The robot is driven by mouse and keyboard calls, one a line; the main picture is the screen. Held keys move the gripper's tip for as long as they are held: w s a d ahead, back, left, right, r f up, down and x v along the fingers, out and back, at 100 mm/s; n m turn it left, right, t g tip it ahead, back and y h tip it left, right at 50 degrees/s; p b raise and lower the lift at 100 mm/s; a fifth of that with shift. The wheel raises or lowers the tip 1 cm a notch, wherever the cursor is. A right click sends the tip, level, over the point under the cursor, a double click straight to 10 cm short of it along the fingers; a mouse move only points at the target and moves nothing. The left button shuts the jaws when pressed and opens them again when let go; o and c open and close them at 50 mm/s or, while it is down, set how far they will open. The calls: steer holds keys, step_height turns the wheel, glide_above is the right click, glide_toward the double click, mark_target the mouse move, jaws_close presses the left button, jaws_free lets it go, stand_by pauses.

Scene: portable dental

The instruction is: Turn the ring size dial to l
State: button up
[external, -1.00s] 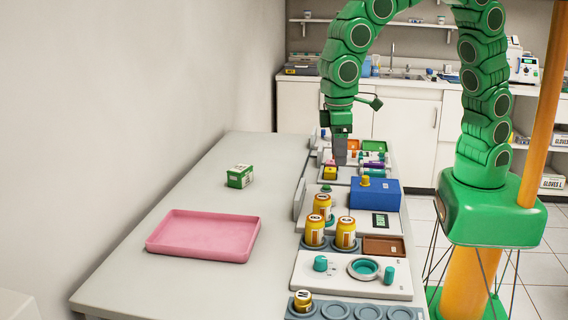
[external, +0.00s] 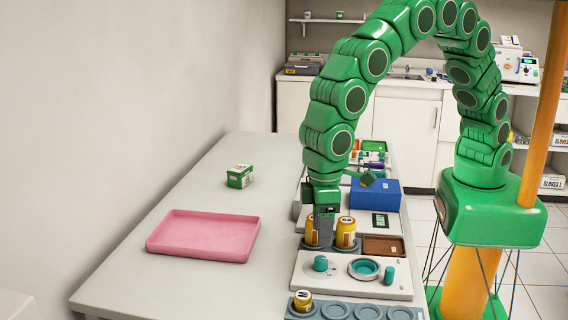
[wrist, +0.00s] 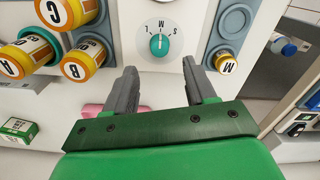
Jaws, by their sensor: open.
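The ring size dial is a round teal knob (wrist: 159,45) on a white panel, at the upper middle of the wrist view. Small letters are printed in an arc around it, with M above it; its pale mark seems to point up toward M. In the external view it is the left teal knob (external: 320,263) on the white unit. My gripper (wrist: 160,74) is open, its two fingers spread on either side below the dial, with nothing between them. In the external view my gripper (external: 324,240) hangs just behind the dial, by the yellow jars.
Yellow jars (wrist: 83,62) stand at the left of the dial in the wrist view. A smaller yellow jar marked M (wrist: 227,65) sits at the right. A pink tray (external: 158,240) lies left.

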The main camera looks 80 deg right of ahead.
mark_target(321, 258)
step_height(321, 258, down, 7)
steer(key=shift+f, duration=0.15)
stand_by(0.4)
jaws_close()
